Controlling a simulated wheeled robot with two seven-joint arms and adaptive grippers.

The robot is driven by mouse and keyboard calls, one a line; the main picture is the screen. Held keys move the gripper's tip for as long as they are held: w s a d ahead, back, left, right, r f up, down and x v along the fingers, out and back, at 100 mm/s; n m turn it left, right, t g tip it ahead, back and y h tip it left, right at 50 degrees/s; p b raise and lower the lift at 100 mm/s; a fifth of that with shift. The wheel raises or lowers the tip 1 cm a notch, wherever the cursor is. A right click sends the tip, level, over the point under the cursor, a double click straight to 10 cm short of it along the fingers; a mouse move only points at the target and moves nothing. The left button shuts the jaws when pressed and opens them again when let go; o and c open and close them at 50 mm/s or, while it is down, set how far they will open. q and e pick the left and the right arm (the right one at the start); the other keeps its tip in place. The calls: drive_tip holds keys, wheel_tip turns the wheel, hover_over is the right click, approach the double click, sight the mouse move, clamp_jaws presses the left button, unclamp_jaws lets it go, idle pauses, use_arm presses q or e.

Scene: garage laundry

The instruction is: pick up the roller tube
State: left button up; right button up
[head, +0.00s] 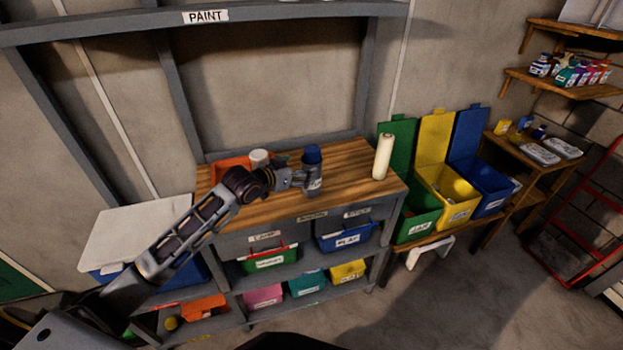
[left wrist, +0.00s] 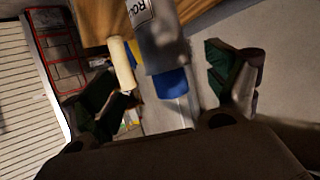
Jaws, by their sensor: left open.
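The roller tube (head: 313,183) is a grey cylinder with a blue cap, standing upright on the wooden worktop. In the left wrist view the tube (left wrist: 160,45) shows part of a label starting "RO", with its blue cap pointing down the picture. My left gripper (head: 298,179) is level with the tube, just left of it in the head view. In the left wrist view its open fingers (left wrist: 170,95) appear on either side of the tube. I cannot tell whether either finger touches it. My right gripper is not in view.
A cream cylinder (head: 383,157) stands at the worktop's right end. An orange tray (head: 228,165) and a white-topped container (head: 259,158) are behind my left wrist. Green, yellow (head: 452,203) and blue bins stand to the right. Labelled bins fill the shelves below the worktop (head: 345,188).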

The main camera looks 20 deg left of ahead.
sight(307, 163)
use_arm(q)
drive_tip(key=shift+x, duration=1.55)
drive_tip(key=shift+w, duration=0.15)
drive_tip(key=shift+w+d+f+p, duration=0.15)
drive_tip(key=shift+w+p, duration=0.2)
drive_tip(key=shift+w, duration=0.85)
drive_tip(key=shift+x, duration=1.35)
drive_tip(key=shift+s, duration=0.1)
drive_tip(key=shift+c, duration=0.4)
drive_tip(key=c, duration=1.2)
drive_tip(key=shift+r, duration=5.05)
